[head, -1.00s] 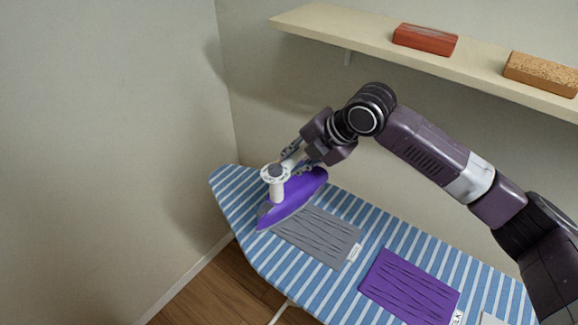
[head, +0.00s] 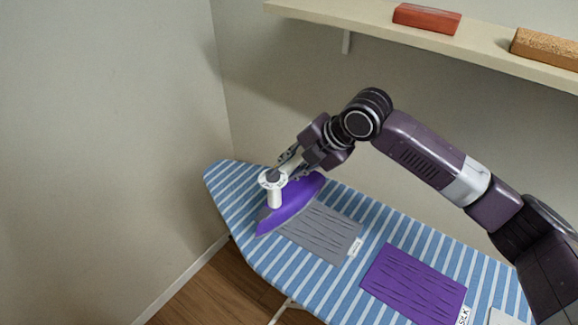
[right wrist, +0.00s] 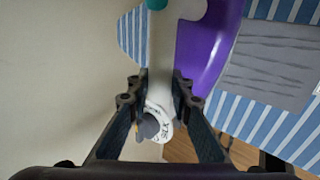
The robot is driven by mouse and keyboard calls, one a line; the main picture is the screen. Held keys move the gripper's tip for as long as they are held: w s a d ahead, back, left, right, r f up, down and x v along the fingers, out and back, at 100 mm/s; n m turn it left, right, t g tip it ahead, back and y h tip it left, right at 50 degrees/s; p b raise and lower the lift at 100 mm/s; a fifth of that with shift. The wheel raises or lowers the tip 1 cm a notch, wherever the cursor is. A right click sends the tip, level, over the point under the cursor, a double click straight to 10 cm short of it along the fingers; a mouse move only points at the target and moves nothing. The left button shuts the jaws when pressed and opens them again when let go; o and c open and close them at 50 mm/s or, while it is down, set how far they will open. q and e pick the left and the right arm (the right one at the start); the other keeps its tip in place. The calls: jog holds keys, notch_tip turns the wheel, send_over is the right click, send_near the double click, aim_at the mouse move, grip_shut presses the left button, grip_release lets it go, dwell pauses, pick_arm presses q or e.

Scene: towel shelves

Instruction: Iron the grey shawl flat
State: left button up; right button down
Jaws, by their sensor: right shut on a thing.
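The grey shawl (head: 322,233) lies on the striped ironing board (head: 222,188), with dark wrinkle lines across it and a white tag (head: 355,247) at its right edge. It also shows in the right wrist view (right wrist: 272,68). A purple iron (head: 300,204) with a white handle and dial (head: 272,178) rests at the shawl's left edge, partly over it. My right gripper (head: 290,160) is shut on the iron's handle (right wrist: 160,60). Whether the iron's sole touches the cloth is hard to tell. My left gripper is not in view.
A purple cloth (head: 415,284) with wrinkle lines and a tag (head: 463,315) lies right of the shawl. A pale cloth (head: 505,318) shows at the lower right edge. A wall shelf (head: 380,30) above holds a red block (head: 427,18) and a cork-coloured block (head: 547,47).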

aim_at(290, 190)
jog(key=shift+r, duration=0.15)
jog(key=shift+w+f+b, duration=0.1)
jog(key=shift+f+b, duration=0.5)
jog(key=shift+f, duration=1.8)
jog(key=shift+d, duration=0.1)
jog(key=shift+s+d+p, duration=0.75)
jog(key=shift+s+d, duration=0.3)
jog(key=shift+d, duration=0.3)
jog(key=shift+s+d, duration=0.1)
jog(key=shift+d, duration=0.05)
jog(key=shift+s+d+f+p, duration=0.1)
jog(key=shift+s+d+p, duration=0.35)
jog(key=shift+d, duration=0.2)
jog(key=shift+s+d+p, duration=0.3)
jog(key=shift+s+d, duration=0.1)
jog(key=shift+d, duration=0.35)
